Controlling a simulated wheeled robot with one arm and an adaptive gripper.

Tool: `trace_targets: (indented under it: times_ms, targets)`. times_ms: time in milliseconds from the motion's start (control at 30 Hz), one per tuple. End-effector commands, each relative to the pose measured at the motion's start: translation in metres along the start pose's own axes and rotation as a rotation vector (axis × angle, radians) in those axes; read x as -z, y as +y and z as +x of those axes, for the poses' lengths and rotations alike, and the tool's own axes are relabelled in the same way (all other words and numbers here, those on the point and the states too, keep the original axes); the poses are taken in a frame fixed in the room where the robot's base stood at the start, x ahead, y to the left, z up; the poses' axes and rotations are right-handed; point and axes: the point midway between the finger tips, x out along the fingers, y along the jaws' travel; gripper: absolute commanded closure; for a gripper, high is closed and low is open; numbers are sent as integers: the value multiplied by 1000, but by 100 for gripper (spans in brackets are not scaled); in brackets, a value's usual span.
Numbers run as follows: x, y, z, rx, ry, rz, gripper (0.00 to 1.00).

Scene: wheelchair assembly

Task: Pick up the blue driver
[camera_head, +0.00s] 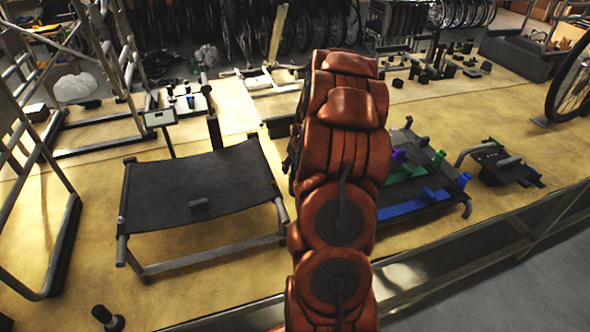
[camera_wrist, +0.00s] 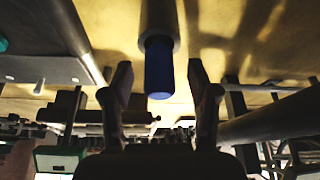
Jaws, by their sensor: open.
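In the wrist view the blue driver (camera_wrist: 158,72) shows as a dark blue cylindrical end below a wider grey cylindrical part. My gripper (camera_wrist: 160,80) is open, with one dark finger on each side of the blue end. Gaps show between the blue end and both fingers, so it is not gripped. How far it lies in depth between the fingertips I cannot tell. In the head view my arm covers the middle of the bench and hides my gripper. I cannot pick out this driver for certain there.
A rack with blue, green and purple pieces (camera_head: 410,207) lies right of my arm on the yellow bench (camera_head: 200,292). A black fabric seat frame (camera_head: 190,180) stands to the left. Farther right lies a dark bracket part (camera_head: 510,172). A grey panel (camera_wrist: 40,40) is close at left in the wrist view.

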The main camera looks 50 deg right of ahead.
Motion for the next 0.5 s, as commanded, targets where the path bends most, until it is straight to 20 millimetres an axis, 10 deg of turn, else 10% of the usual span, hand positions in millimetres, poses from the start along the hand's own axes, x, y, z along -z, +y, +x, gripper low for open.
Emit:
trace_targets:
  times_ms: [500]
  targets:
    - [0, 0, 0, 0, 0, 0, 84]
